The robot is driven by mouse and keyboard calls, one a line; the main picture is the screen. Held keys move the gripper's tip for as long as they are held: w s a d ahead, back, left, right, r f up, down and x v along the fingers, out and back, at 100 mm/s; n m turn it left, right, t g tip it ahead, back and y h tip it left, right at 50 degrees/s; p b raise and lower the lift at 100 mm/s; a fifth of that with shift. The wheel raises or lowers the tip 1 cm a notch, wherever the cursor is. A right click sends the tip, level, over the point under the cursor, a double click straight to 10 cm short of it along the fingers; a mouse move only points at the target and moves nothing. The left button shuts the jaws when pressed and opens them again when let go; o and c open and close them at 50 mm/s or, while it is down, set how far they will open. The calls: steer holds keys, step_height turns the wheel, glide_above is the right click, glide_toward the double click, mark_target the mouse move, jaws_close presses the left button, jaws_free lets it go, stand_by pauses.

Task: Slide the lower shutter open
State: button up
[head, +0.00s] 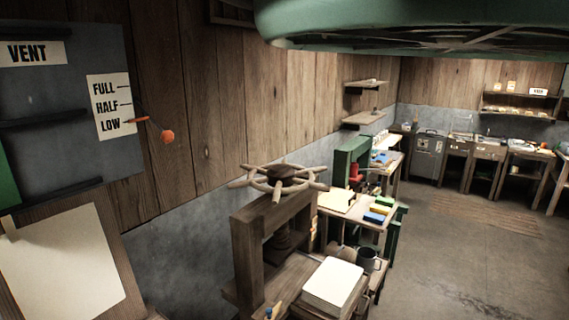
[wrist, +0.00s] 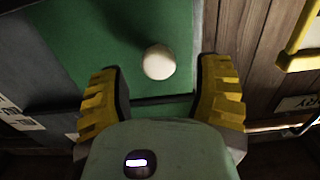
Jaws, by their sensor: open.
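A green shutter panel (wrist: 100,40) with a round white knob (wrist: 159,62) fills the upper middle of the wrist view. A dark rail (wrist: 165,99) runs along one edge of it. My gripper (wrist: 160,72) is open, its two yellow-and-black fingers spread on either side of the knob, with gaps between fingers and knob. I cannot tell how deep the knob sits between them. In the head view a slice of green panel (head: 7,185) shows at the far left, between dark rails on the grey vent board (head: 55,155). My gripper is out of the head view.
A yellow bar (wrist: 300,45) is at the wrist view's right. A wooden press with a spoked wheel (head: 278,181) stands mid-picture. The floor (head: 470,260) at right is clear.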

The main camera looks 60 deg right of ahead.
steer(key=shift+w+d+r+p, duration=0.1)
steer(key=shift+w+p, duration=0.65)
steer(key=shift+w, duration=0.65)
steer(key=shift+o, duration=0.2)
jaws_close()
